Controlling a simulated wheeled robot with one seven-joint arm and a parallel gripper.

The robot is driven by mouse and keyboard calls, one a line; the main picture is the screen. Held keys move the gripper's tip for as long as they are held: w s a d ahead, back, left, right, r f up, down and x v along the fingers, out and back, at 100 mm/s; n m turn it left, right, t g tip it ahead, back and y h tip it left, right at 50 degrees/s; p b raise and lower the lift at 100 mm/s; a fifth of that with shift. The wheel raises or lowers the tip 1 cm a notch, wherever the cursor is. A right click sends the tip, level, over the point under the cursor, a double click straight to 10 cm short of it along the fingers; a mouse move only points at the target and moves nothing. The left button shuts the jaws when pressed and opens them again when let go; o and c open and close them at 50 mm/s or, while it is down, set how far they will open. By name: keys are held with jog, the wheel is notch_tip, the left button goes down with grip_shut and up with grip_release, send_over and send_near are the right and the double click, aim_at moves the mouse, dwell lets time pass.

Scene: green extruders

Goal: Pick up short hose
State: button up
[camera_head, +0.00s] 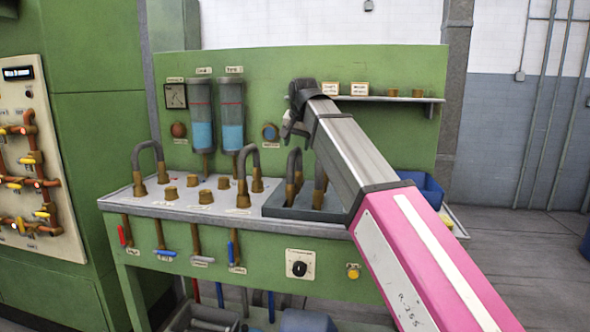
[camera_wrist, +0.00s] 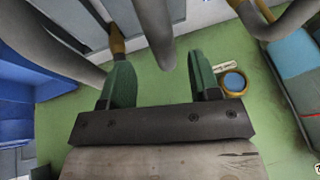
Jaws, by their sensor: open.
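Several grey hoses with brown end fittings show on the bench. One arched hose (camera_head: 147,148) stands at the left and another (camera_head: 248,152) near the middle. A third hose (camera_head: 294,163) rises from the dark tray at the right, partly hidden by my arm. I cannot tell which one is the short hose. My gripper (camera_head: 291,122) is above the tray hose in the head view. In the wrist view my gripper (camera_wrist: 160,78) is open, with its green fingers apart. A grey hose (camera_wrist: 155,30) shows between and beyond the fingers; contact cannot be told.
The tray (camera_head: 275,207) sits on the white bench top (camera_head: 175,207) beside several brown fittings. Two blue-filled cylinders (camera_head: 202,130) and a shelf (camera_head: 390,99) are on the green back panel. A blue bin (camera_head: 425,187) stands to the right of my arm.

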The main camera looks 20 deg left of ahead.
aim_at(295, 149)
jog(key=x, duration=0.4)
jog(key=shift+w+a+f, duration=0.15)
jog(key=shift+a+f, duration=0.1)
grip_shut()
jog(key=shift+r, duration=0.2)
